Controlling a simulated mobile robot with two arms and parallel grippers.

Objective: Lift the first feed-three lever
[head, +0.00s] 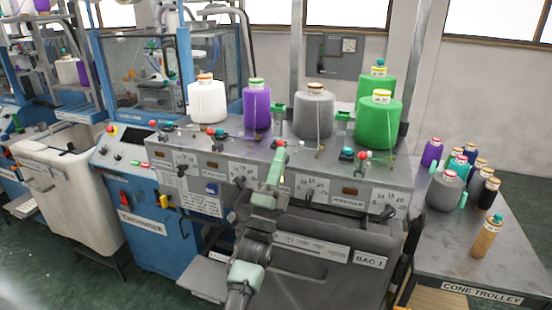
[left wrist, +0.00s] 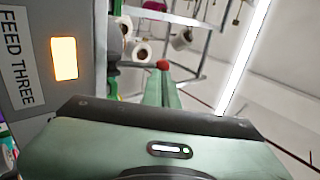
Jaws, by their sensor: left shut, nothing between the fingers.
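My left gripper (head: 279,153) is shut and empty, pointing up over the front edge of the machine's top panel. A lever's red knob (head: 281,143) shows right at its fingertips. In the left wrist view the shut green fingers (left wrist: 163,88) reach up to the red knob (left wrist: 163,65), which sits at or just beyond the tips. I cannot tell whether they touch. The lever's stem is hidden behind the fingers. A FEED THREE label (left wrist: 22,58) and a lit orange lamp (left wrist: 64,58) are on the panel at the left there. My right gripper is not in view.
Cones of white (head: 207,103), purple (head: 257,107), grey (head: 314,114) and green (head: 378,122) yarn stand behind the panel. Another red knob (head: 364,155) is to the right. The cone trolley (head: 440,268) with several cones stands at the far right.

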